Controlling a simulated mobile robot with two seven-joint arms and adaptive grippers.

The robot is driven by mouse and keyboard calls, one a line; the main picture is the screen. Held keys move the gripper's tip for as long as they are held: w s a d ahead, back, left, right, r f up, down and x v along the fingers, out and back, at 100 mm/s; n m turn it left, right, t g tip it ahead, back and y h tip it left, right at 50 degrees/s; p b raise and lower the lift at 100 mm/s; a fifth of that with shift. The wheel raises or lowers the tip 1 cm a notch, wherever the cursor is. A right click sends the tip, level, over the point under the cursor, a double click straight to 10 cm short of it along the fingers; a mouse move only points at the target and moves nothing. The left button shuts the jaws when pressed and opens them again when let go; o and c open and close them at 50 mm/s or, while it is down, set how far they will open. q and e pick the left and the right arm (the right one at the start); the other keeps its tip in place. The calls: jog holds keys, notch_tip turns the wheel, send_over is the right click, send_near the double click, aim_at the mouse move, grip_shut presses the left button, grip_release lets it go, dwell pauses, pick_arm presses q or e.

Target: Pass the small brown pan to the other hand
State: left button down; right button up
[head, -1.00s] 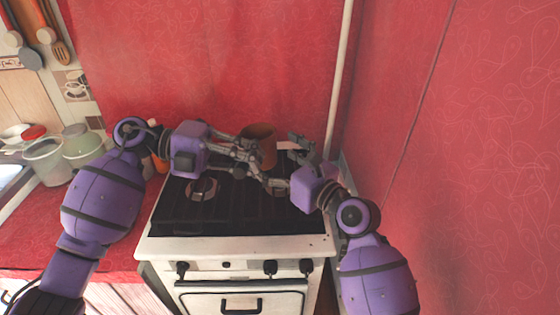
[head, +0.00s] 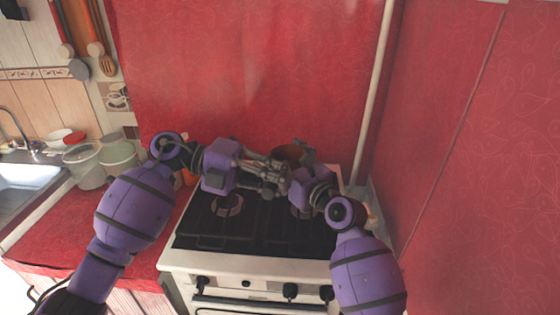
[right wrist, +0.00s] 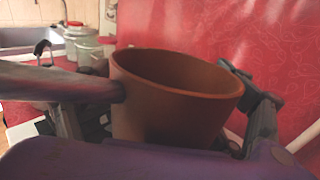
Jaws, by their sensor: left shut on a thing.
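The small brown pan (head: 288,152) is above the back of the stove in the head view, partly hidden by my grippers. In the right wrist view the pan (right wrist: 172,112) is large and close, its rim tilted and a greyish handle (right wrist: 60,84) running left. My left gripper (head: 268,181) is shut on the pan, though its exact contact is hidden. My right gripper (head: 298,160) is close to the pan. In the right wrist view its fingers stand wide apart, one on each side of the pan; I cannot tell whether they touch it.
The stove (head: 250,262) with black grates is below both grippers. A red wall (head: 245,75) is close behind, and a pale pipe (head: 376,95) runs up at the right. Lidded containers (head: 118,152) and a sink (head: 25,180) are at the left.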

jog(key=shift+a+r, duration=0.1)
jog(key=shift+a, duration=0.05)
jog(key=c, duration=1.7)
pick_arm(q)
jog(key=shift+r, duration=0.2)
pick_arm(e)
jog(key=shift+s+a, duration=0.1)
jog(key=shift+c, duration=1.1)
pick_arm(q)
jog(key=c, duration=2.2)
grip_release()
pick_arm(e)
jog(key=shift+r, duration=0.1)
pick_arm(q)
jog(key=o, duration=0.6)
jog(key=shift+o, duration=0.6)
jog(key=shift+f, duration=0.1)
pick_arm(e)
jog(key=shift+d, duration=0.2)
